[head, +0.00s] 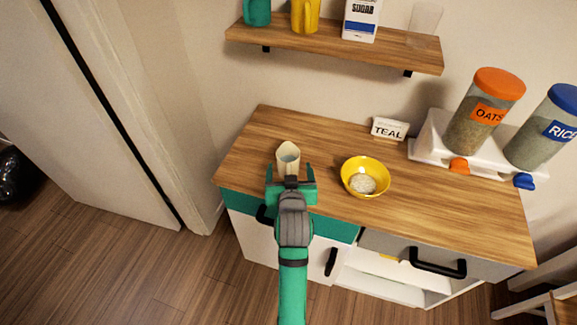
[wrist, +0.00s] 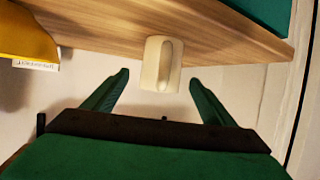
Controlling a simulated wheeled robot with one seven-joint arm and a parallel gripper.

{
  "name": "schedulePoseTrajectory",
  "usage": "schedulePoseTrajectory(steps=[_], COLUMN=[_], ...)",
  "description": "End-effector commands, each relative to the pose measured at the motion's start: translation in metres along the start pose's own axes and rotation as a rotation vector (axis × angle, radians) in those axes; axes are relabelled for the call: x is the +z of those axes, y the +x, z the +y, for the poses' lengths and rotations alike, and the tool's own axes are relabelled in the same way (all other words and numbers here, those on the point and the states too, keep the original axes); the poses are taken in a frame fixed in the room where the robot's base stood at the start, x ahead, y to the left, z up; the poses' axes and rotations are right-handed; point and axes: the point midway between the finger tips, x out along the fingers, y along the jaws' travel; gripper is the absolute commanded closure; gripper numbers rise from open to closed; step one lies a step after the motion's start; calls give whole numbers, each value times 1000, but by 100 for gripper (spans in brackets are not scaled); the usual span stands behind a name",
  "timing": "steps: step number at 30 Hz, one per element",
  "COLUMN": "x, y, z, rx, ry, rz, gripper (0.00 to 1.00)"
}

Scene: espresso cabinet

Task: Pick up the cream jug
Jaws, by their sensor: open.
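The cream jug (head: 288,155) stands upright on the wooden cabinet top near its left front part, with its open mouth showing in the head view. In the wrist view the cream jug (wrist: 161,64) shows ahead of the fingers, roughly centred between them, with a vertical handle facing me. My gripper (head: 290,172) is just in front of the jug on its near side. In the wrist view my gripper (wrist: 158,82) has its two green fingers spread wide with nothing between them. I cannot tell how far the fingertips are from the jug.
A yellow bowl (head: 349,182) with pale contents stands right of the jug. A shelf (head: 330,45) with cups and a sugar box (head: 360,20) hangs above. The counter left of the jug is clear.

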Motion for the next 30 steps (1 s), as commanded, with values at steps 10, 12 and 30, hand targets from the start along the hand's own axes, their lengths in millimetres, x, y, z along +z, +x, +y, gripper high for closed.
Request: schedulePoseTrajectory(steps=[10, 12, 30], x=[4, 6, 6], y=[32, 42, 59], z=[-1, -1, -1], rx=[0, 0, 0], ry=[0, 0, 0], rz=[-1, 0, 1], gripper=[22, 22, 63])
